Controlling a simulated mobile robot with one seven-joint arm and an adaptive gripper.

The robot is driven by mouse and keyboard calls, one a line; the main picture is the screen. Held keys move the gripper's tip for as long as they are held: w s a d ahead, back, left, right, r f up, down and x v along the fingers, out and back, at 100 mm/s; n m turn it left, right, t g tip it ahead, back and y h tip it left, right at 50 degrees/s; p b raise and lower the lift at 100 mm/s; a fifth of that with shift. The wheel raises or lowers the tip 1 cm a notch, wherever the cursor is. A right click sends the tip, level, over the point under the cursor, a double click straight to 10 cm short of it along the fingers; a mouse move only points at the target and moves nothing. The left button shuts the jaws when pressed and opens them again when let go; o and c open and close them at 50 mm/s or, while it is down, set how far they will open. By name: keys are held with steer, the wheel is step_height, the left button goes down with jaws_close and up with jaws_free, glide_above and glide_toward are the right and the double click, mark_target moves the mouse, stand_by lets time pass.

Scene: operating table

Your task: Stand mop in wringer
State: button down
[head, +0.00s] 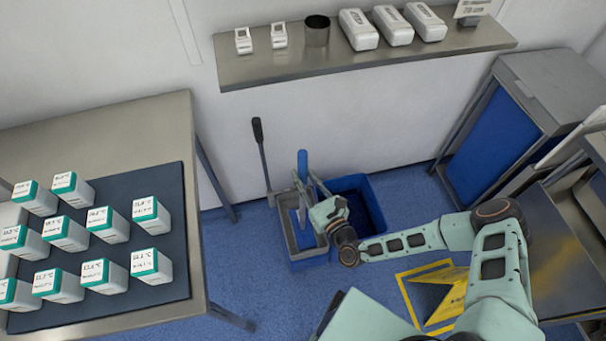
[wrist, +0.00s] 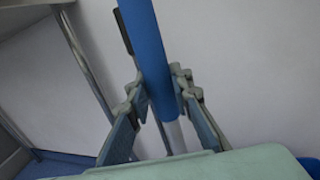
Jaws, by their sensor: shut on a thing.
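The mop's blue handle (head: 303,163) stands close to upright above the bucket in the head view. It also runs through the wrist view (wrist: 148,45), where a paler section shows below the blue. My gripper (head: 309,186) is shut on the handle, with a finger on each side in the wrist view (wrist: 158,82). The grey wringer (head: 284,232) sits on the left part of the blue bucket (head: 372,194). The mop's lower end is largely hidden by my gripper and the wringer, so I cannot tell how it rests there.
The wringer's lever (head: 263,160) rises to the left of the mop. A wall shelf (head: 360,62) hangs behind and above. A table (head: 120,120) with several boxes stands left, a blue-sided cabinet (head: 500,130) right. A yellow floor sign (head: 435,292) lies in front.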

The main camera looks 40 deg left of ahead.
steer(key=shift+f, duration=0.3)
steer(key=shift+f, duration=0.1)
stand_by(0.6)
steer(key=c, duration=1.7)
jaws_free()
steer(key=shift+o, duration=0.2)
steer(key=shift+f, duration=0.1)
steer(key=v, duration=0.7)
steer(key=shift+s+d, duration=0.2)
steer(key=shift+d, duration=0.1)
